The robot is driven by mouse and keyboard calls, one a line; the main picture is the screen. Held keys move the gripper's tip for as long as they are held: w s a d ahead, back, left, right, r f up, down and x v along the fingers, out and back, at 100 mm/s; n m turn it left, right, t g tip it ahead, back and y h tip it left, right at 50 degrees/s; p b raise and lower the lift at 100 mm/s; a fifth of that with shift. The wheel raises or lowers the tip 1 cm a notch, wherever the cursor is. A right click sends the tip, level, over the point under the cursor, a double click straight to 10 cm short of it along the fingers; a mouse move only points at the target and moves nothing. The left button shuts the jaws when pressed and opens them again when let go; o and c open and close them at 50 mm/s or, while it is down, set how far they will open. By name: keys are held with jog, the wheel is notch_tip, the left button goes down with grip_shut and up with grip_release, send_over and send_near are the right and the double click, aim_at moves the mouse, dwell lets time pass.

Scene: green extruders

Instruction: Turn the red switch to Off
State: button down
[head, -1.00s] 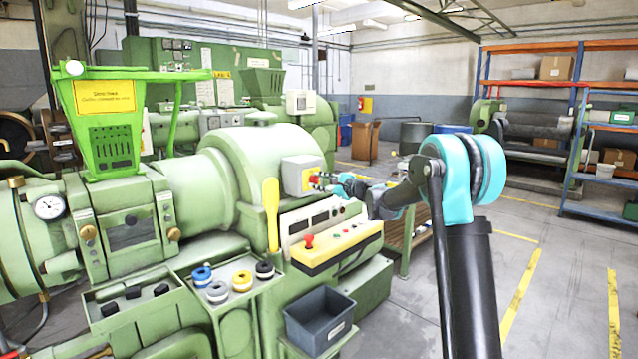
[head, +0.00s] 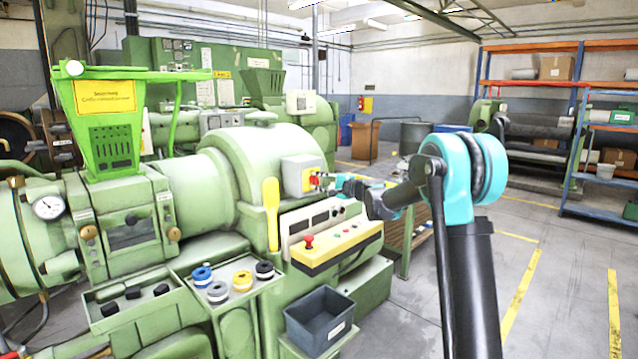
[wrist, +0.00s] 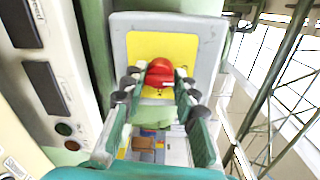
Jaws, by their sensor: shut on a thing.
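The red switch (wrist: 160,72) sits on a yellow plate (wrist: 158,48) on the front of a grey box (wrist: 205,42). In the head view the grey box (head: 298,170) is mounted on the side of the green extruder (head: 262,150), and the red switch (head: 314,180) shows small at its right face. My gripper (wrist: 160,88) reaches the switch from the right in the head view. Its two fingers stand on either side of the red knob and are shut on it. The switch's printed position marks are too small to read.
A control panel (head: 325,240) with a red button (head: 309,241) and several small buttons lies just below the switch box. A yellow handle (head: 271,212) stands left of it. A dark grey bin (head: 318,318) is below. Open floor lies to the right.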

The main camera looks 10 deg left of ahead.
jog(key=c, duration=1.2)
grip_release()
jog(key=v, duration=1.2)
jog(key=s+d+f+n+g+h, duration=0.2)
jog(key=s+d+f+n+h, duration=0.1)
jog(key=s+d+f, duration=0.4)
jog(key=s+d+f+n+g+h, duration=0.2)
jog(key=s+d+f+h, duration=0.4)
jog(key=s+f, duration=0.7)
jog(key=s+d+f+n+g+h, duration=0.2)
jog(key=s+d+f, duration=0.8)
jog(key=s, duration=1.4)
jog(key=shift+d+f+n+g+h, duration=0.1)
jog(key=shift+f+n+g+h, duration=0.1)
jog(key=shift+n+h, duration=0.5)
jog(key=shift+d+f+n+g+h, duration=0.1)
jog(key=shift+f+n+h, duration=0.15)
jog(key=shift+n+h, duration=0.4)
